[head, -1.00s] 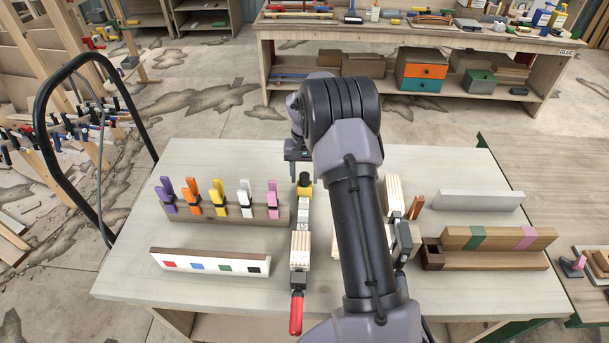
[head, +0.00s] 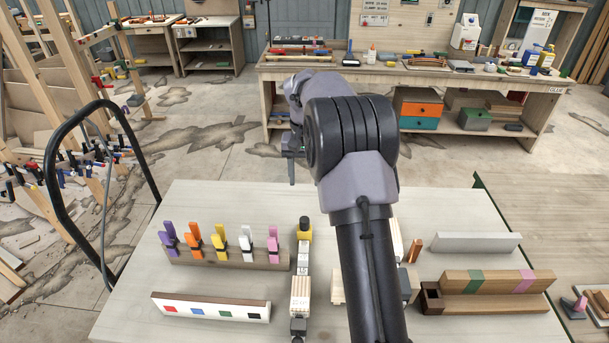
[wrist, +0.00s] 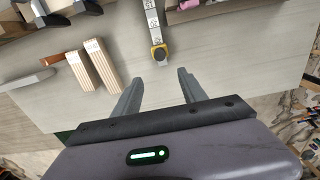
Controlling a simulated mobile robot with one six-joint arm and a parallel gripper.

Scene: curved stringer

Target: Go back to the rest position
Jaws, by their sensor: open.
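My gripper (wrist: 157,85) is open, its two grey fingers apart with nothing between them in the wrist view. In the head view my gripper (head: 291,165) hangs beyond the far edge of the pale worktable (head: 200,200), partly hidden by my arm. In the wrist view, a clamp bar with a yellow and black end (wrist: 159,52) lies just ahead of the fingertips, apart from them. The same bar's yellow and black end (head: 304,228) stands near the table's middle in the head view.
A rack of coloured clamps (head: 220,254) and a white strip with coloured squares (head: 210,306) lie at left. Striped wooden blocks (head: 490,282) lie at right. My arm hides the table's middle. A workbench (head: 420,74) stands behind, with open floor between.

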